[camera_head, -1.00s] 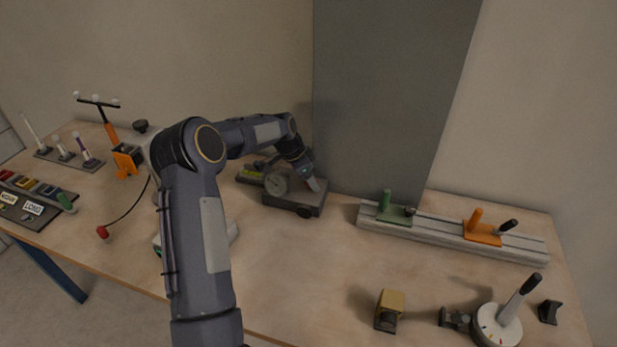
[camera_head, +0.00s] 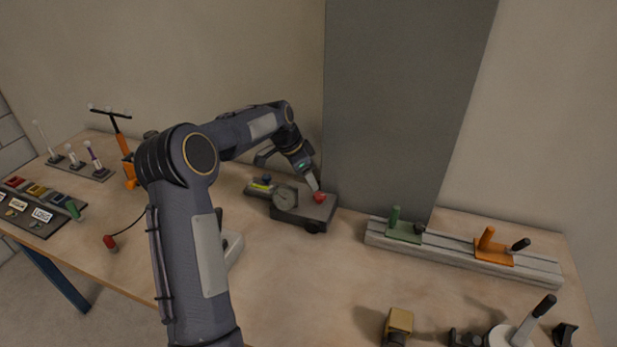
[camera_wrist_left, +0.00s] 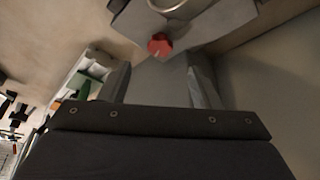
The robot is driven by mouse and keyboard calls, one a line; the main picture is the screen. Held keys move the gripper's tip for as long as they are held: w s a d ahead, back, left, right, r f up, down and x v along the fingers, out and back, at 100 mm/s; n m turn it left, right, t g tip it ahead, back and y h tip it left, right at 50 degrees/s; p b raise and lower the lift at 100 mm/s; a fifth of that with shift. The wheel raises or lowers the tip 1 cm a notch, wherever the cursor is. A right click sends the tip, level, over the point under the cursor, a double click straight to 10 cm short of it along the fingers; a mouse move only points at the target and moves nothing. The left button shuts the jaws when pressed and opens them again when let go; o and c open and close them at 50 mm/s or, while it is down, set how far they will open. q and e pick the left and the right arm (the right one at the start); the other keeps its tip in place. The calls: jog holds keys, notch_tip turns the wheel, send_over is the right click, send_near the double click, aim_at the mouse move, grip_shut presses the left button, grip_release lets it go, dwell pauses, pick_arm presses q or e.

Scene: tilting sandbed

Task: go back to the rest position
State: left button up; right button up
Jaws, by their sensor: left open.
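My left gripper (camera_head: 290,170) is open and empty, just above and to the left of a red knob (camera_head: 319,197) on a grey box with a round gauge (camera_head: 285,197). In the left wrist view the two fingers (camera_wrist_left: 158,85) stand apart, and the red knob (camera_wrist_left: 160,45) shows beyond them, between their tips. The fingers appear clear of the knob. My left arm reaches across the left middle of the head view and hides part of the bench behind it. My right gripper is not in view.
A rail with a green slider (camera_head: 405,230) and an orange slider (camera_head: 494,250) lies at the right. A dial with a black lever (camera_head: 530,325) and a tan block (camera_head: 398,322) are near the front. Racks and panels fill the left end. The centre bench (camera_head: 310,280) is clear.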

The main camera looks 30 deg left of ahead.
pick_arm(q)
jog(key=s+d+r+n, duration=0.2)
jog(key=s+d+r, duration=0.3)
jog(key=s, duration=0.3)
jog(key=s+d+r+n, duration=0.2)
jog(key=s+d+r, duration=0.4)
jog(key=s, duration=0.2)
jog(key=s+d+f+n+t, duration=0.1)
jog(key=s+d+f+n, duration=0.1)
jog(key=s, duration=0.7)
jog(key=s+d+f+n+t+h, duration=0.1)
jog(key=s+d+f+n, duration=0.2)
jog(key=s+d, duration=0.3)
jog(key=s+f, duration=0.1)
jog(key=s, duration=0.3)
jog(key=shift+d, duration=0.35)
